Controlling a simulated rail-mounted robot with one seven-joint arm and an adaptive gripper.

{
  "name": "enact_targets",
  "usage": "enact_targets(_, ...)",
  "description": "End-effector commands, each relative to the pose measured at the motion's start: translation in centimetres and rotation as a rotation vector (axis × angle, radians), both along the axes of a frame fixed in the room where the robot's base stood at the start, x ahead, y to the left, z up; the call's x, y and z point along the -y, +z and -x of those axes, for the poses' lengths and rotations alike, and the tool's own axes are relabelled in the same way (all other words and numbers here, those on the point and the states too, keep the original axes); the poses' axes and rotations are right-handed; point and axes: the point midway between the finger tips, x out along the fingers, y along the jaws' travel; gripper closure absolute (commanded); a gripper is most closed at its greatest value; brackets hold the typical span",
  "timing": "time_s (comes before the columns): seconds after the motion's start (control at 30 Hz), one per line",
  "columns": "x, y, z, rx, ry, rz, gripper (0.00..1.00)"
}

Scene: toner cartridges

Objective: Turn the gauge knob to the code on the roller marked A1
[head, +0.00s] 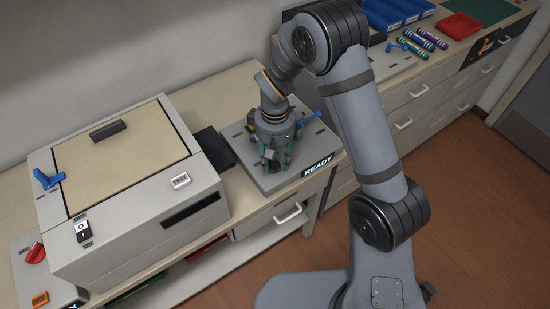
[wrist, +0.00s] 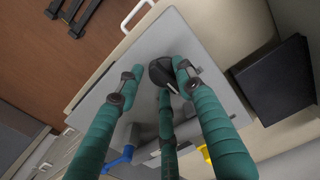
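A black knob (wrist: 160,72) sits on the grey gauge box (wrist: 195,40) in the wrist view. In the head view this box (head: 318,148) has a READY display on its front. My gripper (wrist: 157,78) has teal fingers that point down around the knob. The left finger stands clearly apart from it. The right finger is very close, and I cannot tell whether it touches. In the head view my gripper (head: 276,163) hides most of the knob. Several striped rollers (head: 425,40) lie on the back right counter. Their markings and the knob's code are too small to read.
A large beige-topped machine (head: 120,150) with a TEST button stands left of the gauge box. A dark flat pad (head: 216,148) lies between them. A blue lever (head: 309,118) rises from the gauge box beside my gripper. A red tray (head: 459,26) and blue bins (head: 400,10) are behind.

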Motion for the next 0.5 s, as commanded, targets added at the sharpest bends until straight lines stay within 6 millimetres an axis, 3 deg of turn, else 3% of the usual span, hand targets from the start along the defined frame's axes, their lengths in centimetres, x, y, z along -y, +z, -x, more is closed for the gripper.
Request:
enact_targets(0.27, 0.0, 0.8, -0.1, 0.003, 0.000, -0.002, 0.64)
enact_targets(0.5, -0.1, 5.4, -0.2, 0.008, 0.000, -0.004, 0.64)
